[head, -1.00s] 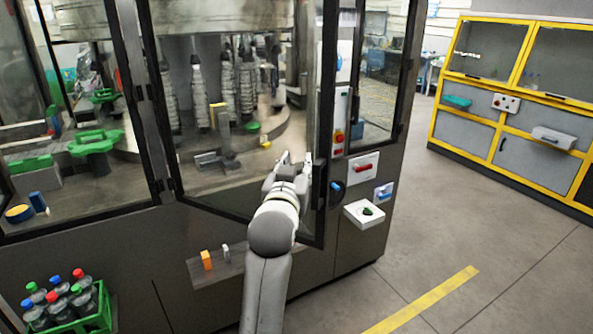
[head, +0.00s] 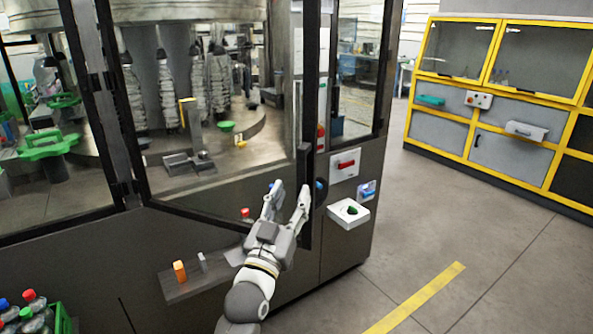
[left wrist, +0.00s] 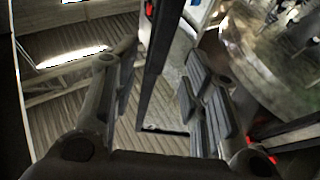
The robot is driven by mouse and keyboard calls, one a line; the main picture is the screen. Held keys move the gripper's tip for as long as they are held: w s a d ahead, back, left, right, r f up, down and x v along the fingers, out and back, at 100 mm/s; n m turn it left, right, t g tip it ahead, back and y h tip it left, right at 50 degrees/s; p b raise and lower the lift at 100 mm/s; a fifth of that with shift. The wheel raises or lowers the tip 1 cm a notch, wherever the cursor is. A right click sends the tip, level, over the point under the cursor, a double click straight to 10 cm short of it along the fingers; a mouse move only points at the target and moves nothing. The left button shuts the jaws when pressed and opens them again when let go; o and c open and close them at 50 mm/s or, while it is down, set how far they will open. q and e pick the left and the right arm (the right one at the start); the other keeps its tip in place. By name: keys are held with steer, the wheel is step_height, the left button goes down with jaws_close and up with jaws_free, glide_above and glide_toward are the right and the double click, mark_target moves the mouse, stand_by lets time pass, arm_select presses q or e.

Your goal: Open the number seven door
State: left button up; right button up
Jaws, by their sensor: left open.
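A glass door with a dark frame (head: 215,222) is on the front of the machine. Its lower edge slants out past the sill, so it looks ajar. I cannot read a number on it. A dark upright handle (head: 304,170) is on its right edge. My left gripper (head: 288,195) is open at the lower part of that edge, fingers pointing up and away. In the left wrist view, a dark frame bar (left wrist: 160,65) runs between the two spread fingers (left wrist: 160,90); I cannot tell whether they touch it. My right gripper is not in view.
A white box with a green knob (head: 349,212) and a red handle (head: 346,165) are right of the door. A small ledge (head: 190,284) with an orange block juts out below. A green crate of bottles (head: 60,318) stands lower left. The floor to the right is clear.

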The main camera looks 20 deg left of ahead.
mark_target(300, 173)
arm_select(q)
steer(key=p+x, duration=0.1)
steer(key=x, duration=0.5)
steer(key=shift+w+a+p, duration=0.1)
steer(key=shift+p, duration=0.2)
steer(key=shift+w+r, duration=0.2)
steer(key=shift+w, duration=0.65)
steer(key=shift+c, duration=0.5)
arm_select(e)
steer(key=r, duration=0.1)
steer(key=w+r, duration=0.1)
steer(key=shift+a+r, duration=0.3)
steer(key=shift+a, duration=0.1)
arm_select(q)
steer(key=shift+c, duration=1.2)
steer(key=c, duration=0.5)
jaws_close()
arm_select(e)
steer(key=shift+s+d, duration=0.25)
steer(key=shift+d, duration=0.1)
